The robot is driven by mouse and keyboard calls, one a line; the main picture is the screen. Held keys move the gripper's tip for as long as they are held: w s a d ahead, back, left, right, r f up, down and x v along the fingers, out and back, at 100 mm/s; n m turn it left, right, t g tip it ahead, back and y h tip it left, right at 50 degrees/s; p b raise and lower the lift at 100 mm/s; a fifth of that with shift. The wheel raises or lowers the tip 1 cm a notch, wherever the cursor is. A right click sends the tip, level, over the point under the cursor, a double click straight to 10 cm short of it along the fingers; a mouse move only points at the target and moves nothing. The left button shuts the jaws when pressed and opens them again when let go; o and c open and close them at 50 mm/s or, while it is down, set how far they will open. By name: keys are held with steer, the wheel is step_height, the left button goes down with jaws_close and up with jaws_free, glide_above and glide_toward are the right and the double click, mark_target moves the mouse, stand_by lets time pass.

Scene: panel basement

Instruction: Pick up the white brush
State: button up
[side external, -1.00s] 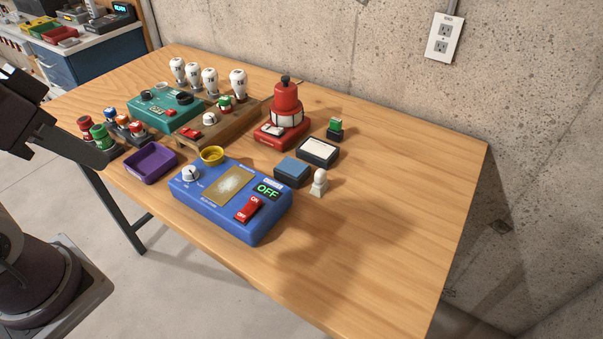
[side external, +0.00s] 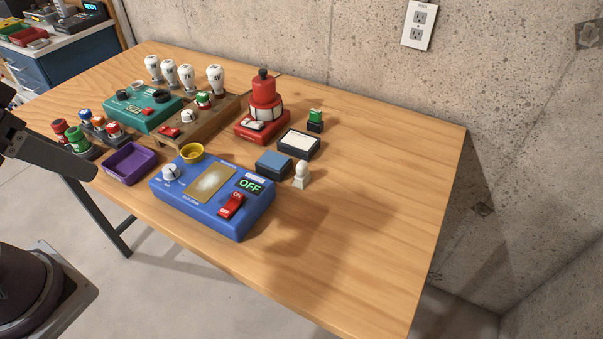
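A small white piece with a round knob on a square base (side external: 301,175) stands upright on the wooden table, right of a small blue-topped block. It may be the white brush; I see no bristles and cannot tell. My gripper (side external: 88,168) reaches in from the left edge as a dark shape, above the table's left front edge and well apart from the white piece. Only part of it is in the picture, so its opening and anything between its fingers cannot be made out.
A blue box (side external: 207,220) with a lit OFF display and red switch lies between my gripper and the white piece. A purple tray (side external: 128,179), yellow ring (side external: 192,153), red lamp device (side external: 264,110) and white-topped pad (side external: 299,143) stand nearby. The table's right side is clear.

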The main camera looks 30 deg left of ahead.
steer(key=shift+o, duration=0.7)
